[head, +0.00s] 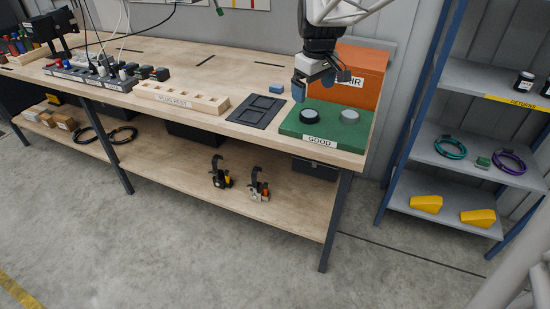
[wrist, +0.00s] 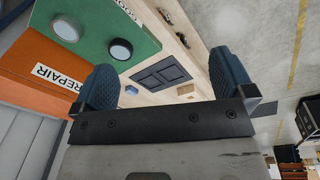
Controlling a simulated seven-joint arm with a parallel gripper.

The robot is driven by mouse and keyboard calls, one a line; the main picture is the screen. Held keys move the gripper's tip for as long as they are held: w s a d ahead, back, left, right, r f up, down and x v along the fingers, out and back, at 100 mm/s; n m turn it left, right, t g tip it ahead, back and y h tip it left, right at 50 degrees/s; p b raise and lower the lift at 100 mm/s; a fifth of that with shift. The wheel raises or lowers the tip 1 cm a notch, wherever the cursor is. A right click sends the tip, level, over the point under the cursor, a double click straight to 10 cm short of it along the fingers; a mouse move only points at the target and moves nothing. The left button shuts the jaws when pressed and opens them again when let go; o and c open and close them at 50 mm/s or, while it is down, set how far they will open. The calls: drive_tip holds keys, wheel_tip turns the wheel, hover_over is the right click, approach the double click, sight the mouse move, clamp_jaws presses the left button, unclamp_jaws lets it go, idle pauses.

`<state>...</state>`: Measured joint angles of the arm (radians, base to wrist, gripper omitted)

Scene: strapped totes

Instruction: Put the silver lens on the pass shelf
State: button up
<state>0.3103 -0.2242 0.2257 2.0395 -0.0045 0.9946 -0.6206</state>
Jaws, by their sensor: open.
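The silver lens (head: 350,116) is a grey disc on the right half of the green GOOD tray (head: 290,128), at the bench's right end. It also shows in the wrist view (wrist: 67,29). A black disc (head: 310,116) sits beside it on the tray, apart from it, and shows in the wrist view (wrist: 121,49) too. My gripper (head: 320,84) is open and empty, above the back of the tray. Its blue fingers are spread in the wrist view (wrist: 160,68). No shelf with a "pass" label is readable.
The orange REPAIR box (head: 372,62) stands behind the green tray. A dark sectioned tray (head: 238,115), a small blue block (head: 276,88) and a wooden rack (head: 150,93) lie to the left. A RETURNS shelf unit (head: 460,75) stands right, holding dark jars, cable coils and yellow wedges.

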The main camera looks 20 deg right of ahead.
drive_tip(key=s+a+f+m, duration=0.2)
drive_tip(key=s+a, duration=0.6)
drive_tip(key=s, duration=0.4)
drive_tip(key=s+a+f+m+t, duration=0.1)
drive_tip(key=s+a, duration=0.8)
drive_tip(key=s, duration=0.4)
drive_tip(key=shift+f+m, duration=0.35)
drive_tip(key=shift+m, duration=0.05)
